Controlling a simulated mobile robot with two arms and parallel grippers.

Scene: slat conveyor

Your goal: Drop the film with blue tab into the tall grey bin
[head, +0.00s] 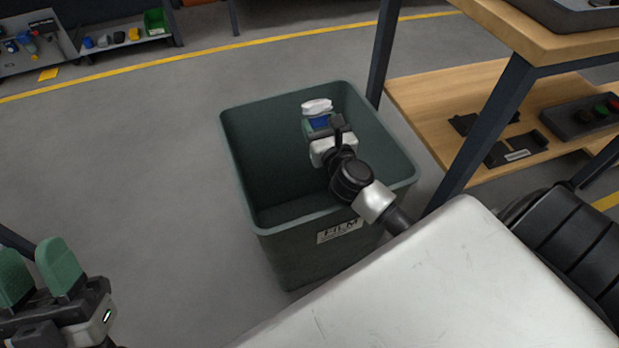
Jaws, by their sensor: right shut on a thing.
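The tall grey bin (330,258) stands on the floor in the middle of the head view, labelled FILM, with a dark green-grey tint. My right gripper (318,122) is over the bin's opening and shut on the film with blue tab (317,106). A white crumpled part of the film shows beyond the fingers, and a blue patch shows between them. The rest of the film is hidden by the gripper. My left gripper (38,275) is at the lower left, away from the bin, with its two green fingers apart and nothing between them.
A wooden-shelved bench (430,95) with dark metal legs stands close to the bin's right. A dark tray (585,118) and black parts lie on its lower shelf. A green box (156,22) sits on a shelf at the far upper left. The floor left of the bin is clear.

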